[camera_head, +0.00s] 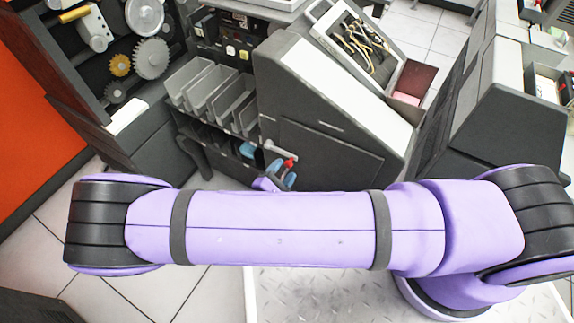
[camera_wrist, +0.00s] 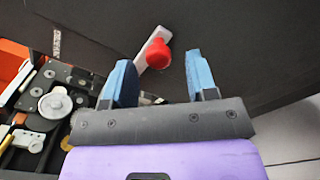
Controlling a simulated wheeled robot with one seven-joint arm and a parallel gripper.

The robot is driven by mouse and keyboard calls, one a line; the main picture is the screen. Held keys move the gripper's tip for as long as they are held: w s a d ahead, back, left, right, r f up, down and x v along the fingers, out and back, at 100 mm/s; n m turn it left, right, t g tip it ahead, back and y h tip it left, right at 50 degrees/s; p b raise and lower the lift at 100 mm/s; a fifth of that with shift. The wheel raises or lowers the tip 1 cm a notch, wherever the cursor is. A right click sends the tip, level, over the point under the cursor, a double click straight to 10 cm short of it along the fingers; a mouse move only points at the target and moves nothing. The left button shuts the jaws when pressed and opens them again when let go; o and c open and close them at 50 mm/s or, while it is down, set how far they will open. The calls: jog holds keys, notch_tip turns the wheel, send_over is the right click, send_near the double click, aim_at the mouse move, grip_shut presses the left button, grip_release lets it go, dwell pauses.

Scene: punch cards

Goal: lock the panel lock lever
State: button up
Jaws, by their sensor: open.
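The lock lever is a pale grey bar with a red knob (camera_wrist: 157,54) on a dark panel (camera_wrist: 245,35). The bar slants up and to the right in the wrist view. My gripper (camera_wrist: 158,70) is open, with one blue finger on either side of the knob in that view, and nothing is held. I cannot tell whether the fingers reach around the knob or stop short of it. In the head view, the red knob (camera_head: 290,162) shows small beside the blue fingers of my gripper (camera_head: 281,175), low on the dark machine's front.
The dark machine (camera_head: 335,150) has a sloped top and grey card bins (camera_head: 215,95) on its left. A gear rack (camera_head: 150,60) stands at the far left. Another dark cabinet (camera_head: 480,100) stands at the right. Tiled floor (camera_head: 60,220) shows at the lower left.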

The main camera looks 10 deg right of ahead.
jog(key=v, duration=0.8)
dwell(0.4)
